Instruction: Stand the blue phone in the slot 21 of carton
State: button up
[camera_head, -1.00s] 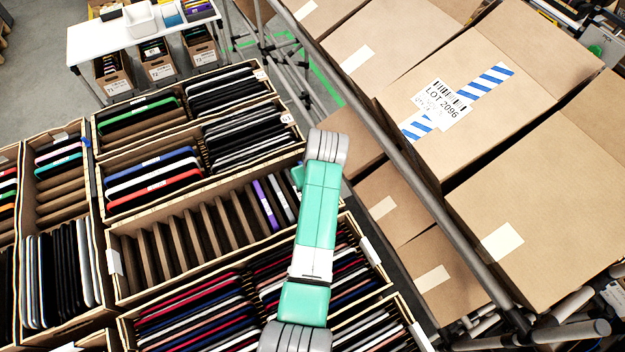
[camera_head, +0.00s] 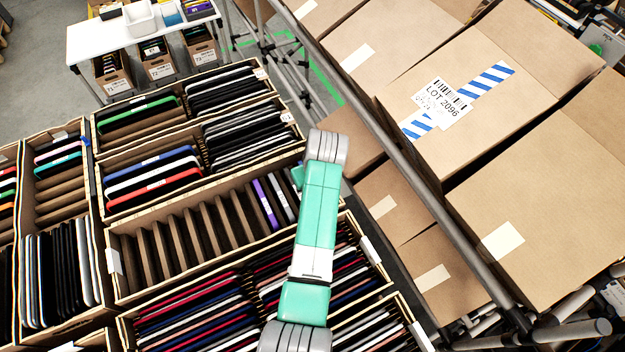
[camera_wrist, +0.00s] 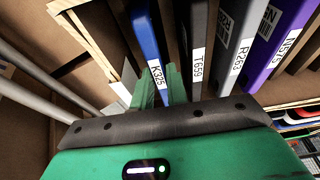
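The blue phone (camera_wrist: 146,40), labelled K325, stands on edge in a slot near one end of the slotted carton, seen in the wrist view. My gripper (camera_wrist: 160,82) has its two green fingers close on either side of the phone's near end, with no clear gap, so it looks shut on it. In the head view my arm hides the blue phone and the fingertips. The carton (camera_head: 114,282) there has a row of bare dividers on the left and middle. Slot numbers cannot be read.
Beside the blue phone stand a dark phone (camera_wrist: 198,40) labelled T659, a grey phone (camera_wrist: 233,40) and a purple phone (camera_wrist: 285,40). Filled cartons lie around this carton. A metal rack with large boxes (camera_head: 480,90) rises close on the right.

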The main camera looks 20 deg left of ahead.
jog(key=o, duration=0.4)
jog(key=shift+o, duration=0.2)
jog(key=p+v, duration=0.8)
jog(key=p, duration=0.1)
jog(key=shift+a, duration=0.1)
jog(key=shift+f, duration=0.1)
notch_tip(320, 180, up, 7)
jog(key=p, duration=0.2)
dwell(0.4)
